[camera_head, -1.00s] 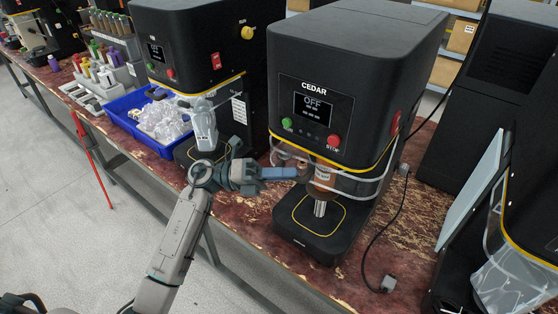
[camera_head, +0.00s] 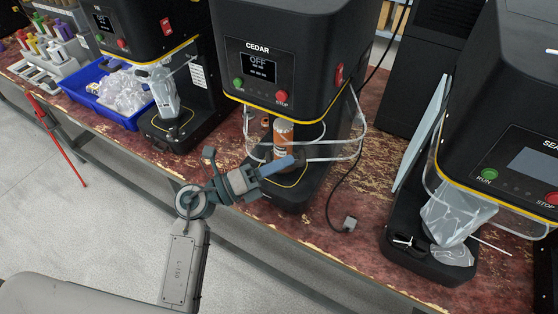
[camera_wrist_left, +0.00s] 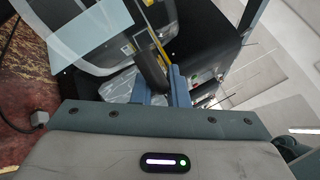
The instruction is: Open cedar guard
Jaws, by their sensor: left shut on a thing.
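The CEDAR machine (camera_head: 290,50) is black with a yellow lower edge, and its screen reads OFF. Its clear guard (camera_head: 345,150) shows as curved pale edges around the front of the work space, below the head. An orange and white can (camera_head: 283,135) stands upright inside. My left gripper (camera_head: 277,168) is in front of the can, at the guard's front. In the left wrist view, its blue fingers (camera_wrist_left: 165,85) are shut on a dark bar (camera_wrist_left: 150,65), apparently the guard's handle. The fingers hide part of the base pad. My right gripper is not in view.
A neighbouring machine (camera_head: 155,30) and a blue tray (camera_head: 92,105) of clear pouches stand to the left. Another seamer (camera_head: 510,120) with a pouch stands at right. A cable with a grey plug (camera_head: 349,223) lies on the bench (camera_head: 320,215). A red stand (camera_head: 57,143) is on the floor.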

